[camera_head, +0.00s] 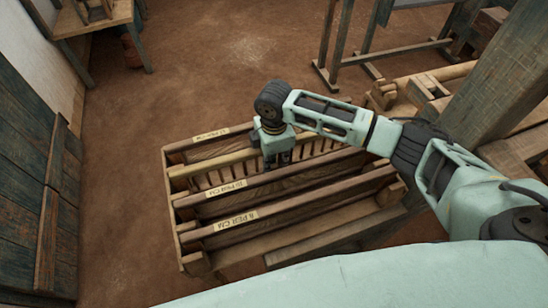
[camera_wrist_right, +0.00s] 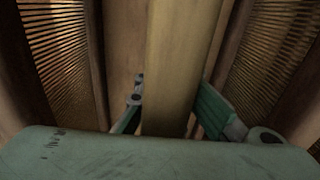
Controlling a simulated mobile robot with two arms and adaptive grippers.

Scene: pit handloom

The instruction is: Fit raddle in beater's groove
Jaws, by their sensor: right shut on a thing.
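The raddle (camera_head: 215,161) is a long pale wooden bar with a row of pegs along it, lying in a slatted wooden rack between reeds. My right gripper (camera_head: 277,162) reaches down from above and is shut on the raddle near the middle of its length. In the right wrist view the pale bar (camera_wrist_right: 182,65) runs away between the two fingers of my right gripper (camera_wrist_right: 178,112). The fingertips are partly hidden behind my gripper's body and the bar. I cannot make out the beater or its groove for certain. My left gripper is not in view.
The rack (camera_head: 192,262) also holds reeds with paper labels, one in front (camera_head: 300,208), close on both sides of the bar. A wooden post (camera_head: 490,100) and loom timbers stand at the right. A dark plank panel (camera_head: 25,170) is at the left.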

